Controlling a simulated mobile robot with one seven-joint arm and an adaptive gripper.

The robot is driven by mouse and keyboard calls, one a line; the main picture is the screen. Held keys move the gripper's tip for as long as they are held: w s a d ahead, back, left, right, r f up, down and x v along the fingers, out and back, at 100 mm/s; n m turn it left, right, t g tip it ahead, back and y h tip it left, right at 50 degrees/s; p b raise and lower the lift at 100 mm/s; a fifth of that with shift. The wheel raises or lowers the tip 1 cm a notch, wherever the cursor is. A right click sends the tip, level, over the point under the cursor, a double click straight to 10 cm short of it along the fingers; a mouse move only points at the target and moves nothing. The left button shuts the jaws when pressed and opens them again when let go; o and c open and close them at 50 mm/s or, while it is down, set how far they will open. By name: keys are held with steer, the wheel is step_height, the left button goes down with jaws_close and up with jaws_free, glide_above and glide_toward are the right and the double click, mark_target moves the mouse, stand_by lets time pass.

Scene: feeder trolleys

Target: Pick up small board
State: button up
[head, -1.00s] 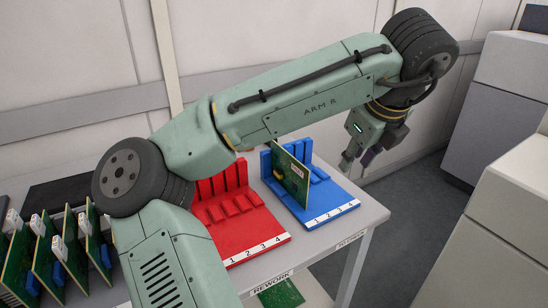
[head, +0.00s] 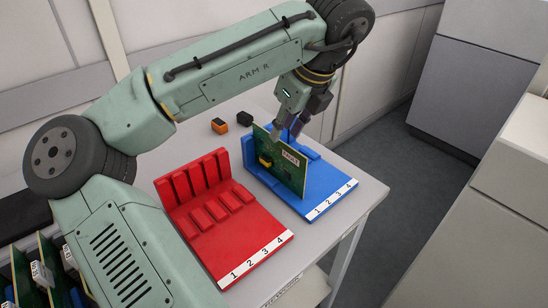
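A green board (head: 282,165) with a yellow part and a white label stands upright in the blue slotted holder (head: 325,192), towards its end marked 1. My gripper (head: 289,129) points down at the board's upper edge, with its fingers apart. One grey finger overlaps the top of the board in the head view. The far finger is partly hidden, so I cannot tell whether either finger touches the board. The board sits in the holder.
An empty red slotted holder (head: 225,215) stands to the left of the blue one. An orange block (head: 219,126) and a black block (head: 245,120) lie behind. More green boards (head: 45,265) stand at lower left. Grey cabinets stand on the right across the floor.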

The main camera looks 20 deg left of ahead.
mark_target(275, 162)
steer(key=p+x, duration=0.1)
steer(key=x, duration=0.6)
steer(key=shift+w+a+f, duration=0.1)
steer(key=shift+f+p, duration=0.3)
stand_by(0.4)
jaws_close()
stand_by(0.7)
